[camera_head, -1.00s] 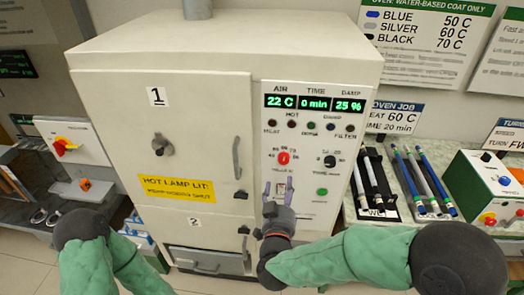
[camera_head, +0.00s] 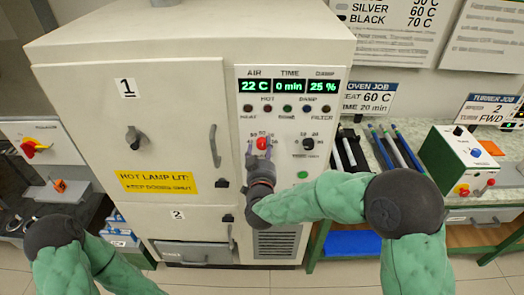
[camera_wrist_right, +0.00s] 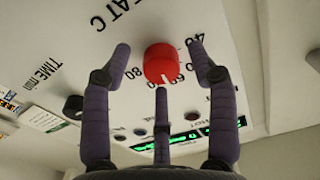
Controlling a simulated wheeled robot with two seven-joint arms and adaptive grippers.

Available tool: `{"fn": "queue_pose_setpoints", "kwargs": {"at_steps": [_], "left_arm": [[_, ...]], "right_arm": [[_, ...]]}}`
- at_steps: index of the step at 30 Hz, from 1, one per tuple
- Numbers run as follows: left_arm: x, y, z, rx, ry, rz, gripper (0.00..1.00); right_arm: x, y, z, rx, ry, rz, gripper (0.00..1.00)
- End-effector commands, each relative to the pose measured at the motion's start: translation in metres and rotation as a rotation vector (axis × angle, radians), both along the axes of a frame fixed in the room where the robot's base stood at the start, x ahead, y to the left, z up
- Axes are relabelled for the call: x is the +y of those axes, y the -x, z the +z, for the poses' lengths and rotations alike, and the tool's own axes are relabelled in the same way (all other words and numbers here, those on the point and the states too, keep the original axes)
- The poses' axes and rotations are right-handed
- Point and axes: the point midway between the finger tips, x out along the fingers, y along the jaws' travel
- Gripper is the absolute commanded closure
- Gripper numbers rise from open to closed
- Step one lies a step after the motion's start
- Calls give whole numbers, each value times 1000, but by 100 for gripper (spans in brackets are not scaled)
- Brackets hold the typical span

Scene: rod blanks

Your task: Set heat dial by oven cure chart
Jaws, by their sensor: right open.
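The red heat dial (camera_head: 263,143) is on the oven's control panel (camera_head: 322,140); it also shows in the right wrist view (camera_wrist_right: 161,63). Its white pointer mark faces the 60 and 70 side of the scale; the exact setting is hard to read. My right gripper (camera_head: 260,157) is open at the dial, its fingers spread around it with visible gaps at the sides. The cure chart (camera_head: 395,25) is cut off at the top, showing silver 60 C and black 70 C. The oven job card (camera_head: 368,98) reads heat 60 C, time 20 min. My left gripper is out of view.
The black time dial (camera_head: 308,144) and a green button (camera_head: 303,174) sit right of the heat dial. The display (camera_head: 289,86) reads 22 C, 0 min, 25 %. Oven doors (camera_head: 130,100) are shut. Rods (camera_head: 382,147) lie on the right bench.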

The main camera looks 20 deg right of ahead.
Motion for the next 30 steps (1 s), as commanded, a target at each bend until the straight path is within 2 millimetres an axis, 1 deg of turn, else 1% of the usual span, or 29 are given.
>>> {"fn": "queue_pose_setpoints", "kwargs": {"at_steps": [3, 9, 10, 11, 12, 14, 15, 16, 22, 27, 30], "left_arm": [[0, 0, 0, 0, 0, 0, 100], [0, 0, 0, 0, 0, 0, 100], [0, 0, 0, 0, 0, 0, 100], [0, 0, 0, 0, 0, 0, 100], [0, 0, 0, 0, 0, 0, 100], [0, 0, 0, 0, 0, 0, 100], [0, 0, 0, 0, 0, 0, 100], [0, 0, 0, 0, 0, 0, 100], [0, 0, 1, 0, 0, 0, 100], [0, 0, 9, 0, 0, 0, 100], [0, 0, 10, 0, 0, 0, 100]], "right_arm": [[-1, -3, 0, 0, 1, 0, 41], [-1, -3, 0, 0, 0, 0, 41], [-1, -3, 0, 0, 0, 0, 44], [-1, -3, 0, 0, 0, 0, 52], [-1, -3, 0, 0, 0, 0, 63], [-1, -3, 0, 0, 0, 0, 80], [-1, -3, 0, 0, 0, 0, 92], [-1, -3, 0, 1, 0, 0, 98], [-1, -2, -1, 7, 15, 0, 98], [-1, -2, -1, 35, 103, 0, 98], [-1, -2, -2, 45, 135, 0, 98]]}}
